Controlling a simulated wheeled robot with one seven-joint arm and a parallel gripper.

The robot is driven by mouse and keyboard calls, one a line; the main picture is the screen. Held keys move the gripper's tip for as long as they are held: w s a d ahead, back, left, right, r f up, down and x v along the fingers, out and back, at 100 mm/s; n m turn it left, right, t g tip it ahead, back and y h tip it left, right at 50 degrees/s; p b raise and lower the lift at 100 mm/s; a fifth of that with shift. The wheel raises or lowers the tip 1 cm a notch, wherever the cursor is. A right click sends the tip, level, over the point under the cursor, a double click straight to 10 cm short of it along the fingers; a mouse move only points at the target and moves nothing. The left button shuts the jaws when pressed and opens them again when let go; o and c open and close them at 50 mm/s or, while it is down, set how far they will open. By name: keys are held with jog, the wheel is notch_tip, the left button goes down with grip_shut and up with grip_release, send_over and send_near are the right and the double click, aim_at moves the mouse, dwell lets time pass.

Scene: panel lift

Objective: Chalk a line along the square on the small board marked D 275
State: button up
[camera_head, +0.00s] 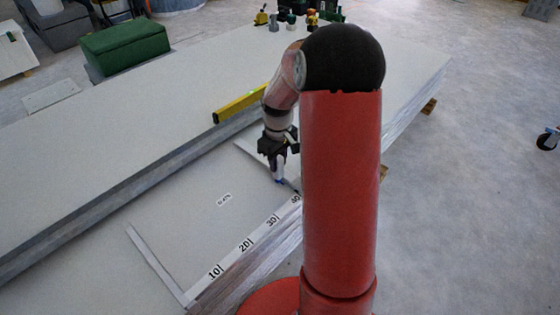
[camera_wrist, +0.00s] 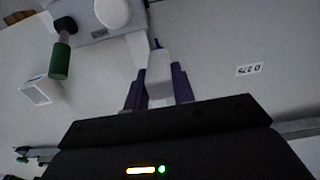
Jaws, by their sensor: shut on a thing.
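The small board (camera_head: 190,215) lies flat with a printed tag (camera_head: 224,199), which reads D 275 in the wrist view (camera_wrist: 249,69). A white strip marked 10 to 40 (camera_head: 245,245) runs along its near edge. A slim pale strip (camera_head: 155,262) crosses its left end and another (camera_head: 250,152) lies at its right end; I cannot tell which is the square. My gripper (camera_head: 279,165) is over the board's right part, pointing down, shut on a pale marker (camera_wrist: 158,70) with a blue tip. The tip is close to the right strip; contact is unclear.
A large pale panel (camera_head: 150,115) lies behind the small board. A yellow level (camera_head: 240,105) lies on it. A green box (camera_head: 125,45) stands at the back left, and small tools (camera_head: 290,20) sit at the far end. A green-handled tool (camera_wrist: 60,55) shows in the wrist view.

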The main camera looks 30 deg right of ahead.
jog(key=shift+w+a, duration=0.2)
jog(key=shift+w, duration=0.3)
jog(key=shift+w+a, duration=0.15)
jog(key=shift+w, duration=0.3)
jog(key=shift+w+a+f+p, duration=0.1)
jog(key=shift+w+a+p, duration=0.1)
jog(key=shift+w, duration=0.3)
jog(key=shift+w+a+p, duration=0.15)
jog(key=shift+w, duration=0.3)
jog(key=shift+w+a+p, duration=0.2)
jog(key=shift+w+a, duration=0.05)
jog(key=shift+w, duration=0.4)
jog(key=shift+w+a+p, duration=0.2)
jog(key=shift+w+p, duration=0.05)
jog(key=shift+w, duration=0.4)
jog(key=shift+w+a+p, duration=0.2)
jog(key=shift+w+a, duration=0.05)
jog(key=shift+w, duration=0.4)
jog(key=shift+w+a+p, duration=0.25)
jog(key=shift+w+a, duration=0.1)
jog(key=shift+w, duration=0.55)
jog(key=shift+w+a+p, duration=0.25)
jog(key=shift+w+a, duration=0.1)
jog(key=shift+w, duration=0.55)
